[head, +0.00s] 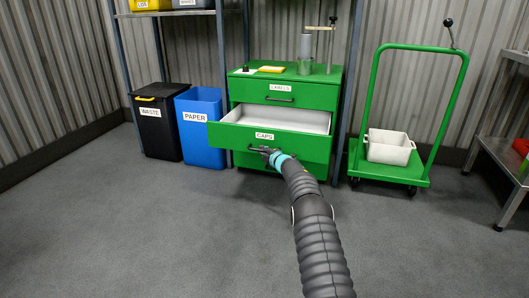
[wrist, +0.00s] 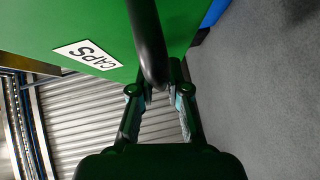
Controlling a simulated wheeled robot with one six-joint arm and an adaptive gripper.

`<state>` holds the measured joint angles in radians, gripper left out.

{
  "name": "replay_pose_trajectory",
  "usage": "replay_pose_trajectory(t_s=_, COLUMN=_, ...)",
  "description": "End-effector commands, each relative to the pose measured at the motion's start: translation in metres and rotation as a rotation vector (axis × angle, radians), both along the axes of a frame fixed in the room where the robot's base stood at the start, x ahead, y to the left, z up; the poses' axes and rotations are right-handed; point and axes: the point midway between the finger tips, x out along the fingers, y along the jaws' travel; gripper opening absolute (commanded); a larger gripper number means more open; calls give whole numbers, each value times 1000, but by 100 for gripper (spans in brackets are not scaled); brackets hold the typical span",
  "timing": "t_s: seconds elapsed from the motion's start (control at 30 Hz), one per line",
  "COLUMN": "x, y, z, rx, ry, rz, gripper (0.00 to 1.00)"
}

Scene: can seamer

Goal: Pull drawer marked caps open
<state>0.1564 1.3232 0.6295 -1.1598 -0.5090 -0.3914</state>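The green drawer marked CAPS (head: 228,135) is pulled out of the green cabinet, and its pale, empty-looking inside shows from above. Its front with the label also fills the upper left of the wrist view (wrist: 60,25). My gripper (head: 267,151) is at the drawer's front, just below the label. In the wrist view, the black handle bar (wrist: 147,35) runs between my gripper's fingertips (wrist: 160,80), which close around it. The gripper hides part of the handle in the head view.
The LABELS drawer (head: 305,96) above is shut. A blue PAPER bin (head: 203,140) and a black WASTE bin (head: 155,125) stand at the left. A green cart (head: 415,175) with a white bin (head: 388,148) stands at the right. The floor in front is clear.

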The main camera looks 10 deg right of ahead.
Motion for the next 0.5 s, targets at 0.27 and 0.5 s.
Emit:
replay_pose_trajectory(t_s=0.27, x=-1, y=-10, z=0, rx=0, ry=1, rz=-10, gripper=39)
replay_pose_trajectory(t_s=0.5, x=-3, y=-11, z=0, rx=2, ry=2, rz=-11, gripper=39)
